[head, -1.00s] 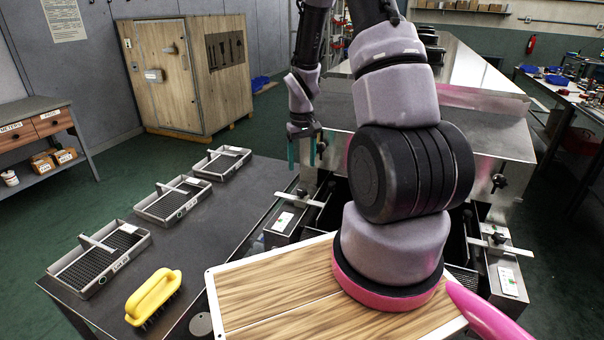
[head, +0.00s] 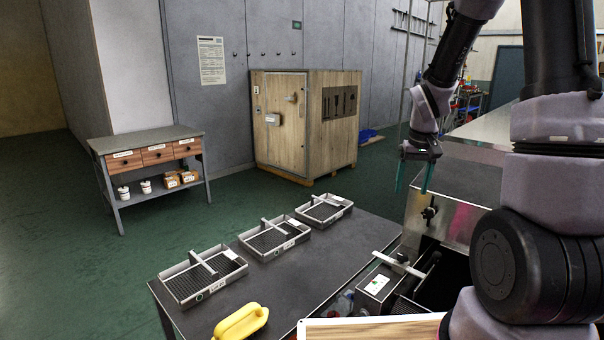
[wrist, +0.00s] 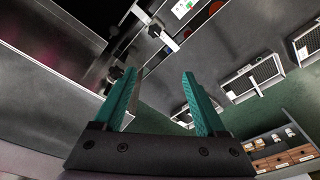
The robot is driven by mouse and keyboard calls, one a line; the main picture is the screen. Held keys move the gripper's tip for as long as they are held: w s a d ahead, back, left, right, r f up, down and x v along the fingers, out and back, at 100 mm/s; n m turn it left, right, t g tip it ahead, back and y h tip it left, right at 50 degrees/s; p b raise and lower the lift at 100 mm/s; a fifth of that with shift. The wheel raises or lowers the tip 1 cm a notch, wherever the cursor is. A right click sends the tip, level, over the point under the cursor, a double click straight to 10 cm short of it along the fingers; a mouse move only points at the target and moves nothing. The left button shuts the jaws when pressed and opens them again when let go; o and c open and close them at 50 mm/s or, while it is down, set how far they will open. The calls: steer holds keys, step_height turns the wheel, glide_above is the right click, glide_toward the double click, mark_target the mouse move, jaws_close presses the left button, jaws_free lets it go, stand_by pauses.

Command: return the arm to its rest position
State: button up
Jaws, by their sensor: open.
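My gripper (head: 412,176) hangs from my arm at the right of the head view, with its two teal fingers pointing down. The fingers are apart and nothing is between them. In the wrist view the open fingers (wrist: 165,100) also show empty. My gripper is in the air beside the metal dryer housing (head: 462,186), to the right of the dark table with the trays. My upper arm fills the right side of the head view.
A wooden cabinet (head: 280,130) and a drawer bench (head: 157,153) stand behind. A wooden board (head: 370,328) lies at the front. Green floor on the left is free.

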steer(key=s+a+r+m+t+y, duration=0.1)
steer(key=s+a+r+t, duration=0.1)
steer(key=s+r, duration=0.7)
steer(key=s+a+r+m+t+y, duration=0.1)
steer(key=s+a+r+t, duration=0.2)
steer(key=s+r, duration=0.7)
step_height(320, 180, up, 4)
steer(key=shift+a+f+m+t, duration=0.15)
steer(key=shift+a+m+t, duration=0.2)
steer(key=shift+a, duration=0.3)
